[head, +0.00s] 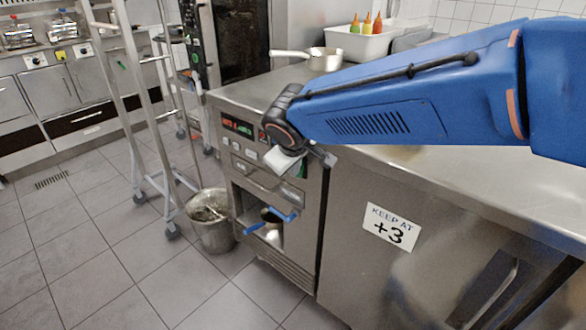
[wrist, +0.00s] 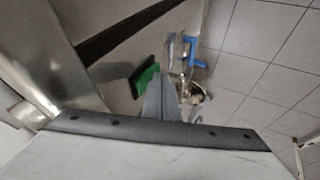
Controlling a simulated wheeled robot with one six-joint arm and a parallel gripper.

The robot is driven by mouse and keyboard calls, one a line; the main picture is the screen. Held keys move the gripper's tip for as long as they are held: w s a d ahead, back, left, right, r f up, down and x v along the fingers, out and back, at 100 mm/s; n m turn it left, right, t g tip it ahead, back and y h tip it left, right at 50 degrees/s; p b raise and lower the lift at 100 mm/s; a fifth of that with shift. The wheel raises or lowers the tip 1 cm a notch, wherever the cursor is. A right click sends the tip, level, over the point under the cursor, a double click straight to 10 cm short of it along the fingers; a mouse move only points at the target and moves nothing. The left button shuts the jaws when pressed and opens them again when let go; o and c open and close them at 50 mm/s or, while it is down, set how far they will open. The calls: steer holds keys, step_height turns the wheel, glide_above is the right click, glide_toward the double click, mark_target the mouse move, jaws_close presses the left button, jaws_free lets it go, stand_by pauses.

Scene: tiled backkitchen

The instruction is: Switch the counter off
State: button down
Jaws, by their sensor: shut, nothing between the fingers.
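The steel counter (head: 365,185) has a control panel on its front with a lit red and green display (head: 238,126). A green switch with a dark surround (wrist: 146,78) shows on the counter front in the wrist view. A little green also shows beside my gripper in the head view, mostly hidden. My gripper (wrist: 161,82) is shut and empty, its fingertips just beside the green switch in the picture. I cannot tell whether they touch it. In the head view my blue arm and wrist cover part of the panel.
Blue handles (head: 271,223) stick out of an open bay below the panel. A metal bucket (head: 214,234) and a wheeled rack (head: 146,120) stand left of the counter. A pan (head: 325,60) and a white tub with bottles (head: 362,42) are on top.

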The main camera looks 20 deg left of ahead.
steer(key=shift+w+d+f, duration=0.1)
steer(key=shift+w+f, duration=0.1)
steer(key=shift+f, duration=0.05)
steer(key=shift+r, duration=0.95)
